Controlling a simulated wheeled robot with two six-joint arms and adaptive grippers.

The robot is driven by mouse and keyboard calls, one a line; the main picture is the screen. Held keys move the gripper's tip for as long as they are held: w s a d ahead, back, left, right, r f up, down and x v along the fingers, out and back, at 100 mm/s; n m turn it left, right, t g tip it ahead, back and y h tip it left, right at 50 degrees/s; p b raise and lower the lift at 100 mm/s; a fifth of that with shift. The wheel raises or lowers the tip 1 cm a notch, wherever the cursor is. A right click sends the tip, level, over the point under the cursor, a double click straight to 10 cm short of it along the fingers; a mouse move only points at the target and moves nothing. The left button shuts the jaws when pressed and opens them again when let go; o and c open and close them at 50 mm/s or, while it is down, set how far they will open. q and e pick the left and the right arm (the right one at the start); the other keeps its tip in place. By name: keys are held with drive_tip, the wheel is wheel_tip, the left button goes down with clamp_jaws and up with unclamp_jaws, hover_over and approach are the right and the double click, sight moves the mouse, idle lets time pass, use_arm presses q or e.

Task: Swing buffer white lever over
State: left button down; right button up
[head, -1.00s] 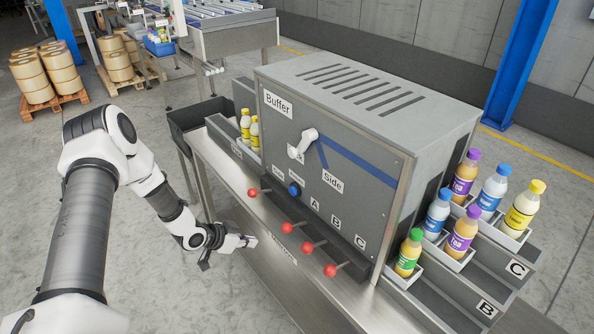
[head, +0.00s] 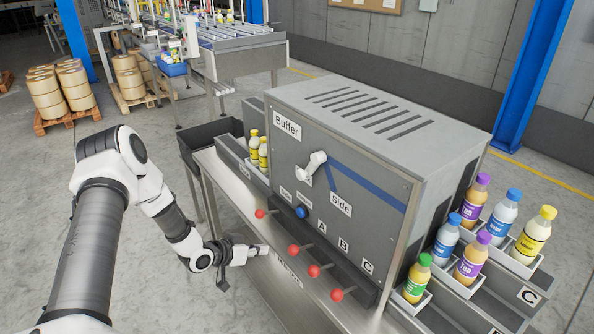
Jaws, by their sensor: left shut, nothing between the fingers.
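The white lever (head: 315,163) sits on the front panel of the grey buffer machine (head: 362,170), under the "Buffer" label. It slants, its thick end up and to the right and its lower end near a small white label. A blue stripe runs from near it to the right, above the "Side" label (head: 340,204). My left gripper (head: 262,250) is shut and empty. My right gripper is not in view.
Yellow bottles (head: 254,147) are in a chute on the left. Several bottles (head: 473,202) sit in chutes on the right. A dark bin (head: 212,141) is behind the bench's left end.

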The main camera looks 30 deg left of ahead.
sight(310, 166)
use_arm(q)
drive_tip(key=w+a+r+n+t+y+b, duration=0.1)
drive_tip(key=w+r+n+t+y+b, duration=0.1)
drive_tip(key=w+r+n+t+b, duration=0.4)
drive_tip(key=w+a+r+n+t+y+b, duration=0.15)
drive_tip(key=r+n+t+b, duration=0.3)
drive_tip(key=r+b, duration=0.55)
drive_tip(key=s+r+p+x, duration=0.15)
drive_tip(key=p+x, duration=0.35)
drive_tip(key=x, duration=0.6)
drive_tip(key=shift+m+h, duration=0.25)
drive_tip(key=shift+m, duration=0.1)
drive_tip(key=d+f, duration=0.3)
drive_tip(key=shift+f+p, duration=0.1)
drive_tip(key=shift+p, duration=0.25)
drive_tip(key=shift+f, duration=0.1)
